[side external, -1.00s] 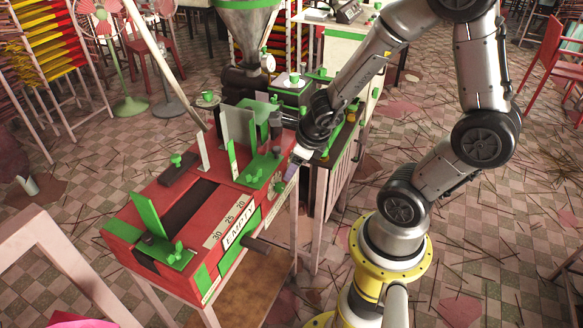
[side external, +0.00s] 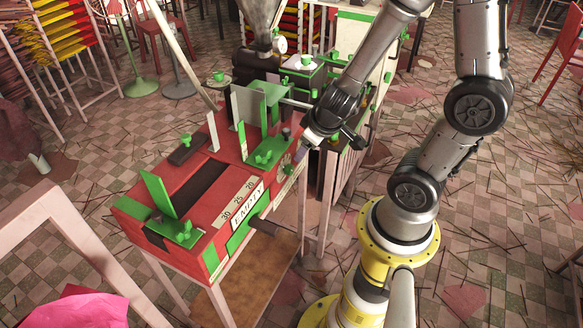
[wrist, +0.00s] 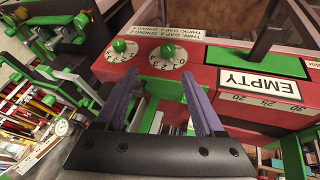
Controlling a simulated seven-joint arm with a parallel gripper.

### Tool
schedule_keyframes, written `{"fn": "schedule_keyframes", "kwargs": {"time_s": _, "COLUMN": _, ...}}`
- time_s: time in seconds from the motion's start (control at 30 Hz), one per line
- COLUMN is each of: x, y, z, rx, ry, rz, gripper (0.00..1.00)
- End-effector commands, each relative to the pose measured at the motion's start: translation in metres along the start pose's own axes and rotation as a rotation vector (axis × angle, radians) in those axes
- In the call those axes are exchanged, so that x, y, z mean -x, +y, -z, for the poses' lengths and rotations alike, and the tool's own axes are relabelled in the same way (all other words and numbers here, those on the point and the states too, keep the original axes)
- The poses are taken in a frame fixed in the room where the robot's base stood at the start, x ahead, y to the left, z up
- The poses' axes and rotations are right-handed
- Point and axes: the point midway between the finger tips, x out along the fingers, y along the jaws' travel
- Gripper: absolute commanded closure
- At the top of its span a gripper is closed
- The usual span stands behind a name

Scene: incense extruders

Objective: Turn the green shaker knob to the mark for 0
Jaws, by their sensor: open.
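In the wrist view, two green knobs sit side by side on round white numbered dials on the red machine (wrist: 225,80): a left knob (wrist: 119,45) and a right knob (wrist: 168,51). I cannot tell which one is the shaker knob, and the dial settings are too small to read. My gripper (wrist: 160,77) is open and empty, its two purple fingers apart and pointing at the dial face, nearest the right knob. Neither finger visibly touches a knob. In the side view my gripper (side external: 302,155) is beside the machine's dial end, partly covering it.
A white EMPTY label (wrist: 259,86) and a number scale (wrist: 260,103) lie right of the dials. In the side view, a dark rod (side external: 273,230) sticks out of the machine's front. A second green-fitted machine (side external: 298,75) stands behind.

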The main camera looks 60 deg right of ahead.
Motion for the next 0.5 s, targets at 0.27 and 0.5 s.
{"fn": "schedule_keyframes", "kwargs": {"time_s": 0.27, "x": -0.004, "y": -0.014, "z": 0.002, "rx": 0.207, "ry": -0.002, "rz": 0.021, "gripper": 0.3}}
{"fn": "schedule_keyframes", "kwargs": {"time_s": 0.5, "x": -0.013, "y": -0.012, "z": 0.001, "rx": 0.203, "ry": -0.007, "rz": 0.014, "gripper": 0.3}}
